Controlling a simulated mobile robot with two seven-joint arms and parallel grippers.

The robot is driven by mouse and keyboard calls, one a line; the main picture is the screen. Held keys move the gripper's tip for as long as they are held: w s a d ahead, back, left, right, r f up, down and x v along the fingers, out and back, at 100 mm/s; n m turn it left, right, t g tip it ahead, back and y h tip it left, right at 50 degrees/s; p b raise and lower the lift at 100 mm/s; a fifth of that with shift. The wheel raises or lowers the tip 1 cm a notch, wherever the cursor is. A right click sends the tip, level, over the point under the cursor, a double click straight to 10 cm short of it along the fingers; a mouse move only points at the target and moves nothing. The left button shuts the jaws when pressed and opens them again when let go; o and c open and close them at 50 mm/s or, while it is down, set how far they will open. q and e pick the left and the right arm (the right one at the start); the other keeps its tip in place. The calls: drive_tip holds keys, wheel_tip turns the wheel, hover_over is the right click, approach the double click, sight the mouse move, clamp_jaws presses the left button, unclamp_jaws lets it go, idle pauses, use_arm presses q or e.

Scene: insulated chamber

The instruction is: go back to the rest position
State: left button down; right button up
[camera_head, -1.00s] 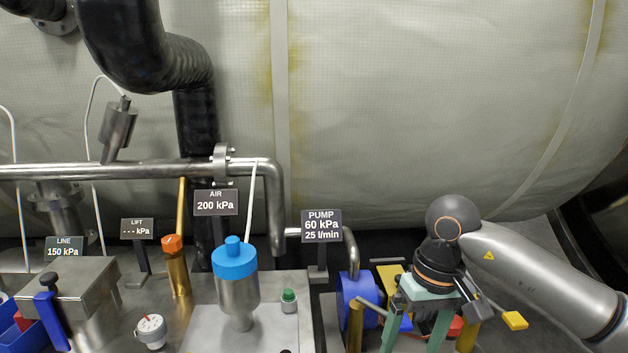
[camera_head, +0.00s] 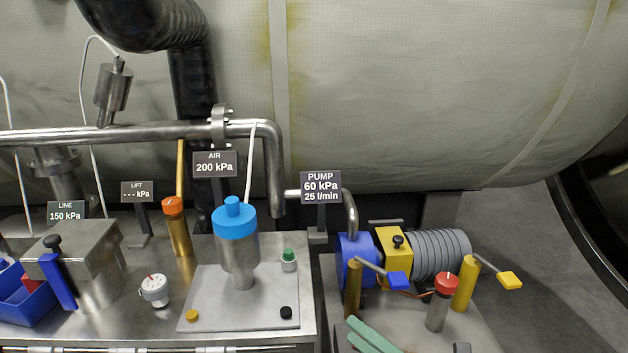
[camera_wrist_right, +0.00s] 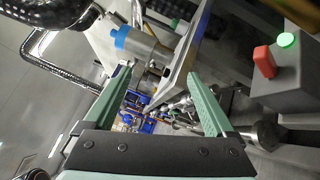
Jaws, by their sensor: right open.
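My right gripper (camera_head: 352,325) shows only as green finger parts at the bottom edge of the head view, in front of the pump bench. In the right wrist view the two green fingers of this gripper (camera_wrist_right: 160,74) stand wide apart, with nothing held between them. The rest of the right arm is outside the head view. My left gripper is in neither view.
The pump (camera_head: 440,254), a red-capped post (camera_head: 437,310) and a yellow-handled lever (camera_head: 465,285) stand just beyond the right gripper. A blue-topped canister (camera_head: 236,250) stands left. The wrist view shows a grey box (camera_wrist_right: 285,88) with a red switch and green light.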

drive_tip(key=s+d+f+m+g+h, duration=0.3)
drive_tip(key=s+d+f+m+h, duration=0.4)
drive_tip(key=f+m, duration=0.5)
drive_tip(key=s+d+f+m+g+h, duration=0.2)
drive_tip(key=s+d+f+m+h, duration=0.3)
drive_tip(key=s+d+f+m, duration=0.55)
drive_tip(key=w+a+m, duration=0.3)
drive_tip(key=a+m, duration=0.3)
drive_tip(key=a, duration=0.6)
use_arm(q)
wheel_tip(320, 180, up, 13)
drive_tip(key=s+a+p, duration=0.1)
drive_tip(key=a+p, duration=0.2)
drive_tip(key=p, duration=1.4)
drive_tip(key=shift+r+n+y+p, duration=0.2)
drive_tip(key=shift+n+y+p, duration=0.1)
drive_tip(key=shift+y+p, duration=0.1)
use_arm(e)
drive_tip(key=s+d+r+t, duration=0.1)
drive_tip(key=d+r, duration=0.2)
drive_tip(key=r, duration=1)
drive_tip(key=shift+s+d+m, duration=0.2)
drive_tip(key=shift+s+m, duration=0.15)
drive_tip(key=shift+s, duration=0.05)
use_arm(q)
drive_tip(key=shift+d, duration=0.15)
